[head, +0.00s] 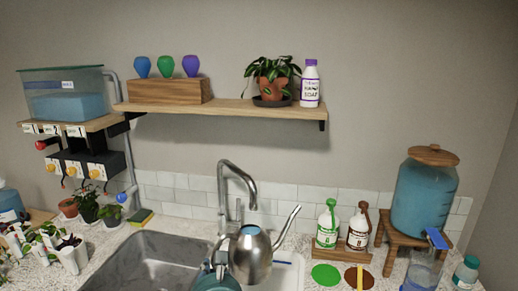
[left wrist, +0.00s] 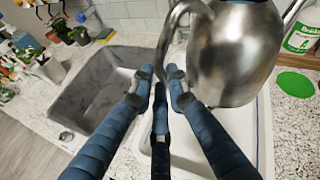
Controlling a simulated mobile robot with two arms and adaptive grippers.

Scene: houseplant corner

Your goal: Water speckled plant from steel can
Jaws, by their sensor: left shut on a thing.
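The steel can (head: 251,258) is a shiny, rounded watering can with a spout rising to the right. It is over the sink area in front of the faucet, and it fills the upper right of the left wrist view (left wrist: 236,55). My left gripper (left wrist: 165,80) is shut on the can's curved handle, with its blue fingers either side of it. Several small potted plants (head: 87,208) stand on the counter at the left; I cannot tell which is speckled. My right gripper is not in view.
The faucet (head: 224,185) rises close behind the can. Soap bottles (head: 327,226) stand in a wooden caddy to the right, beside a green disc (head: 326,275). A blue water dispenser (head: 425,195) is farther right. The left sink basin (head: 150,265) looks empty.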

